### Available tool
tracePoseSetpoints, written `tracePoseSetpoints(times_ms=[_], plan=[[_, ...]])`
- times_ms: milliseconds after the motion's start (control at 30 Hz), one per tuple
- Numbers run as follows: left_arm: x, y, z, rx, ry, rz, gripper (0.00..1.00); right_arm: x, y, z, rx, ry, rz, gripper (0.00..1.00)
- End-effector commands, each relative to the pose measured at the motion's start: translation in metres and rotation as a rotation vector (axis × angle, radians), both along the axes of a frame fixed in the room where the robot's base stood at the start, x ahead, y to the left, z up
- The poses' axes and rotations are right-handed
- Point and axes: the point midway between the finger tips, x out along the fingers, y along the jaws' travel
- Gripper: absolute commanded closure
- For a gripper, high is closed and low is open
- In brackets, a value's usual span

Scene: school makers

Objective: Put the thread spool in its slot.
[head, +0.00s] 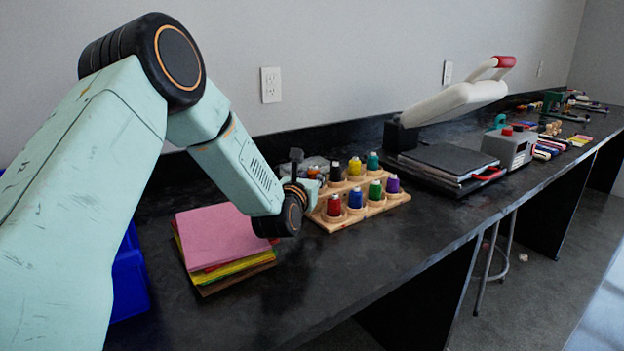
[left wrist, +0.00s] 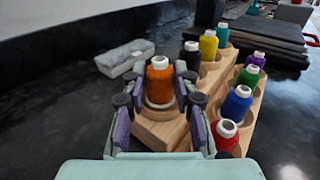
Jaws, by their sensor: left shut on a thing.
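The orange thread spool (left wrist: 160,84) stands upright between the two fingers of my left gripper (left wrist: 157,92) in the left wrist view. The gripper is shut on it. The spool is at a round slot at the near-left corner of the wooden spool rack (left wrist: 157,134). I cannot tell whether its base is fully seated. In the head view my left gripper (head: 300,178) is at the left end of the rack (head: 325,223), and only a little of the orange spool (head: 313,172) shows. My right gripper is not in view.
The rack's other slots hold several spools, including a red one (head: 334,205) and a black one (head: 335,172) near the gripper. A stack of coloured sheets (head: 215,240) lies to the left. A grey block (left wrist: 124,57) lies behind the rack. A heat press (head: 450,160) stands to the right.

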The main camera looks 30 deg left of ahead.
Motion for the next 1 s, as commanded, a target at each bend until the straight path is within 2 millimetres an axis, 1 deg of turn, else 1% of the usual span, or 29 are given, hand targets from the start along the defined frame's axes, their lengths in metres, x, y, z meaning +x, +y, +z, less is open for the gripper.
tracePoseSetpoints(times_ms=[100,133,367,633,767,867,1000], plan=[[0.0,0.0,0.002,0.001,-0.002,0.0,0.95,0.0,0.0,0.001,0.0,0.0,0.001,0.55],[0.0,0.0,0.002,0.0,-0.002,0.0,0.69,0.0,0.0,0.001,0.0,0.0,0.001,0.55],[0.0,0.0,0.002,-0.001,-0.001,0.0,0.49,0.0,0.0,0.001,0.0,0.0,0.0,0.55],[0.0,0.0,0.002,-0.001,-0.001,0.0,0.49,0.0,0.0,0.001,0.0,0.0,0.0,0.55],[-0.006,-0.001,0.002,-0.002,0.001,0.0,0.49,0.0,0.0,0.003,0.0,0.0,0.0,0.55],[-0.017,-0.004,0.003,-0.003,0.001,0.001,0.49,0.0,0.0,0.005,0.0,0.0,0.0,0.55],[-0.04,-0.011,0.004,-0.005,0.003,0.001,0.49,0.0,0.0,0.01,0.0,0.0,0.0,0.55]])
